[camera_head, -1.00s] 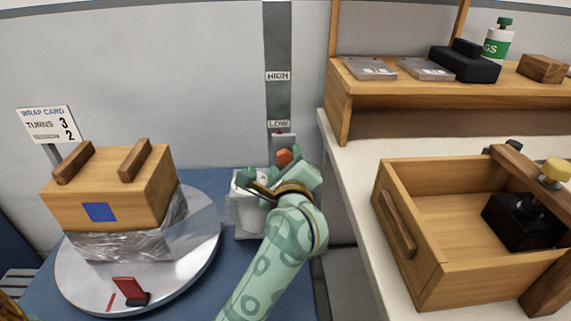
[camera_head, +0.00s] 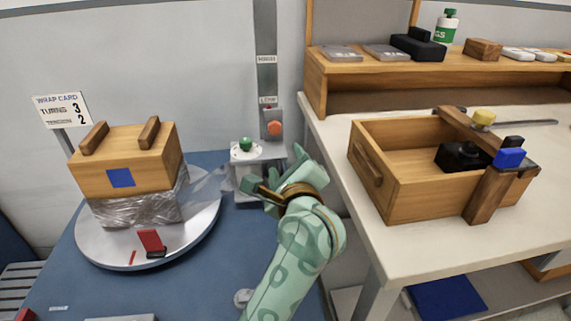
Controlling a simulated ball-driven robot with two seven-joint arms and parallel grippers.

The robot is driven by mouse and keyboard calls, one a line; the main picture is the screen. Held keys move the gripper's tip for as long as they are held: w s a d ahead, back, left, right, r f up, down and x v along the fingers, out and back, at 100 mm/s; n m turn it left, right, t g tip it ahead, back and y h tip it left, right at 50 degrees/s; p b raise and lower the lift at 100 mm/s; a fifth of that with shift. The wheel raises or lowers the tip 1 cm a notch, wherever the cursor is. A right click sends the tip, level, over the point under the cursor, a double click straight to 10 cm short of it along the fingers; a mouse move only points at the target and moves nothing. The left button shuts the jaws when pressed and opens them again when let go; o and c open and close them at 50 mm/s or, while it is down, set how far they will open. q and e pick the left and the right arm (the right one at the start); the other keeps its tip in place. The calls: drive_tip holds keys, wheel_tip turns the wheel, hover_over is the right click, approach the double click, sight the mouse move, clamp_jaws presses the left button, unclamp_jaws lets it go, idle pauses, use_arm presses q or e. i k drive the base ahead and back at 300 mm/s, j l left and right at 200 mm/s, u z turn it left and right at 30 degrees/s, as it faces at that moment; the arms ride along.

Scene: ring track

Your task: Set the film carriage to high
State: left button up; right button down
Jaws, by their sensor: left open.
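The film carriage (camera_head: 257,153) is a pale block at the foot of the grey mast (camera_head: 266,85), with a green knob (camera_head: 245,145) on top. An orange knob (camera_head: 274,128) sits on the grey plate behind it, just under the LOW label (camera_head: 268,100). The HIGH label (camera_head: 267,59) is further up the mast. Clear film (camera_head: 208,184) runs from the wrapped box (camera_head: 125,165) toward the carriage. My left gripper (camera_head: 272,178) is open and empty, in front of and below the orange knob, hiding part of the carriage's lower right. My right gripper is not in view.
The box stands on a round turntable (camera_head: 100,253) with a red marker (camera_head: 151,241) at its front. A wrap card (camera_head: 62,110) stands behind it. On the right, a white table (camera_head: 400,245) holds a wooden tray (camera_head: 405,190) and a shelf (camera_head: 330,85), close beside my arm.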

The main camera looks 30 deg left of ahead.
sight(271, 151)
drive_tip(key=k+l, duration=0.8)
drive_tip(key=l, duration=0.15)
